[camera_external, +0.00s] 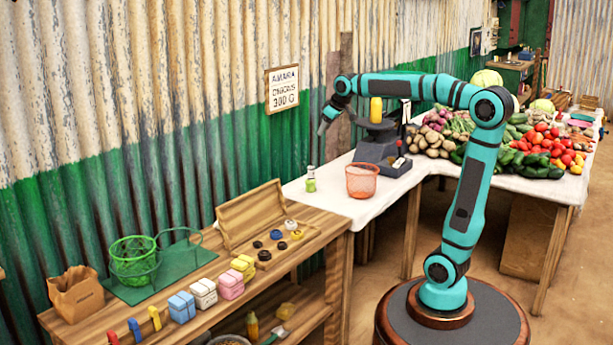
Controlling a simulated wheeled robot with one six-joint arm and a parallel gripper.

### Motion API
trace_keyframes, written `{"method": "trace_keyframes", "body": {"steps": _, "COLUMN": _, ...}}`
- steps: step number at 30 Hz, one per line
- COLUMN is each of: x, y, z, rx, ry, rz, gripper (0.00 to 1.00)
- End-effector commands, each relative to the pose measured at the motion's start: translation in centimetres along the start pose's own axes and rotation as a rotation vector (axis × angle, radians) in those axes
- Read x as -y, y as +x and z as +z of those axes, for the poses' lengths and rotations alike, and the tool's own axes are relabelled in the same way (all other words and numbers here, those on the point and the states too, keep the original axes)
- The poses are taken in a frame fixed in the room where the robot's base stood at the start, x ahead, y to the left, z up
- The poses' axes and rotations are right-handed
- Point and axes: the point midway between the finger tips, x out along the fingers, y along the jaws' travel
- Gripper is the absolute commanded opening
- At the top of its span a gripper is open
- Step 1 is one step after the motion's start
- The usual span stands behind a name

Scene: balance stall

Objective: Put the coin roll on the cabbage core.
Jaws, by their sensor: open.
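My gripper (324,127) is open and points down, in the air in front of the corrugated wall and left of the scale. I see nothing in it, though its fingers are small here. I cannot pick out the coin roll for sure. A yellow cylinder (376,110) stands upright on top of the dark scale (376,146), to the right of my gripper. I cannot make out a cabbage core. A pale green, cabbage-like head (486,78) lies at the back, and another (541,106) lies behind the vegetables.
A red mesh basket (361,182) and a small green bottle (311,180) stand on the white-covered table (325,203). Vegetable heaps (535,140) fill its right side. The wooden bench (185,335) holds a green basket (133,262), a paper bag (76,294), several wrapped packs and an open wooden box (250,212).

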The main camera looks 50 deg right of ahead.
Motion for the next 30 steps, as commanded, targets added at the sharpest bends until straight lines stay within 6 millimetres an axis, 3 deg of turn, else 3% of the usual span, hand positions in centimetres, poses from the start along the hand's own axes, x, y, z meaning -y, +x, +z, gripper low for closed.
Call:
{"method": "trace_keyframes", "body": {"steps": 3, "x": 1.1, "y": -2.9, "z": 1.4, "rx": -0.112, "ry": 0.016, "rz": 0.019, "gripper": 0.48}}
{"method": "trace_keyframes", "body": {"steps": 15, "x": 4.0, "y": -11.2, "z": 6.8, "rx": -0.484, "ry": 0.080, "rz": 0.057, "gripper": 0.48}}
{"method": "trace_keyframes", "body": {"steps": 24, "x": 6.0, "y": -16.6, "z": 12.1, "rx": -0.764, "ry": 0.130, "rz": 0.055, "gripper": 0.48}}
{"method": "trace_keyframes", "body": {"steps": 30, "x": 7.0, "y": -19.2, "z": 15.4, "rx": -0.921, "ry": 0.157, "rz": 0.044, "gripper": 0.48}}
